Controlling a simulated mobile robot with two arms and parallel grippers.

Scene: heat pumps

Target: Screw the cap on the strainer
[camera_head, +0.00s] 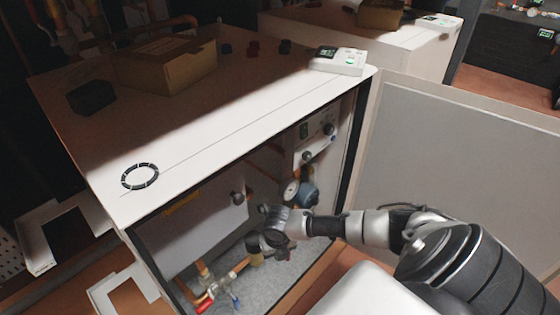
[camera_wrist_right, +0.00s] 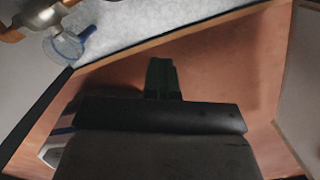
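My right arm comes in from the right in the head view. Its gripper (camera_head: 262,242) is inside the open front of the heat pump, just above brass and copper pipe fittings (camera_head: 240,266) near the floor of the unit. In the right wrist view the two dark fingers (camera_wrist_right: 161,76) look close together, with nothing visible between them. Brass pipework (camera_wrist_right: 45,14) and a clear round part with a blue edge (camera_wrist_right: 66,46) are at the upper left, apart from the fingers. I cannot clearly make out the strainer or its cap. My left gripper is not in view.
The heat pump's white top (camera_head: 225,125) carries a black ring (camera_head: 140,176), a cardboard box (camera_head: 165,62), a black block (camera_head: 90,96) and a white device (camera_head: 338,60). A red valve handle (camera_head: 205,303) is low inside. A grey panel (camera_head: 450,160) stands on the right.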

